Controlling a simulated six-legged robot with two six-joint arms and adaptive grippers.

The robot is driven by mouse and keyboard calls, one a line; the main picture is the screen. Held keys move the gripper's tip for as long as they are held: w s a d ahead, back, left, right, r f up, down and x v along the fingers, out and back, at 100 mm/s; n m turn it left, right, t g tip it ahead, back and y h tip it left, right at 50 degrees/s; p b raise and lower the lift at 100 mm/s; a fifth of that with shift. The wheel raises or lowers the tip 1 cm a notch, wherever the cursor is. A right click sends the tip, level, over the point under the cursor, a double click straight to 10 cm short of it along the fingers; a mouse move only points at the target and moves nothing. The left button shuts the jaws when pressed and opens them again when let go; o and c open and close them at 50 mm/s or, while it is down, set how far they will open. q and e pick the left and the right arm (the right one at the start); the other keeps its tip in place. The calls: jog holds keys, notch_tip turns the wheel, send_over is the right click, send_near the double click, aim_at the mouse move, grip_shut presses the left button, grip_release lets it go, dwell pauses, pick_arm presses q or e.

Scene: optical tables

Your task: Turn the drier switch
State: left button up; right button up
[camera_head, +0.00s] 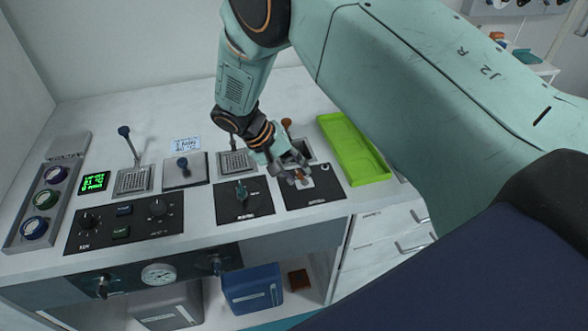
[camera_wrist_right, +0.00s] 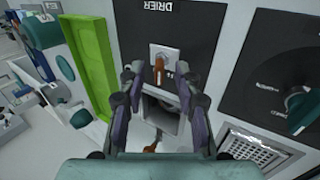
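The drier switch shows in the right wrist view as an orange-brown lever (camera_wrist_right: 161,72) on a light square base, set in a black plate marked DRIER (camera_wrist_right: 212,14). In the head view the plate (camera_head: 322,190) lies near the counter's front edge, and the switch is partly hidden by my right gripper (camera_head: 292,173). In the wrist view my right gripper (camera_wrist_right: 160,72) is open, with one finger on each side of the lever. A gap shows between the fingers and the lever. My left gripper is in neither view.
A black plate with a green knob (camera_head: 241,191) is just left of the drier plate. A green tray (camera_head: 376,178) lies to the right. A metal grate (camera_wrist_right: 258,148) and levers (camera_head: 124,131) stand nearby. Drawers and shelves are below the counter.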

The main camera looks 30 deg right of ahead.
jog(key=v, duration=1.2)
dwell(0.4)
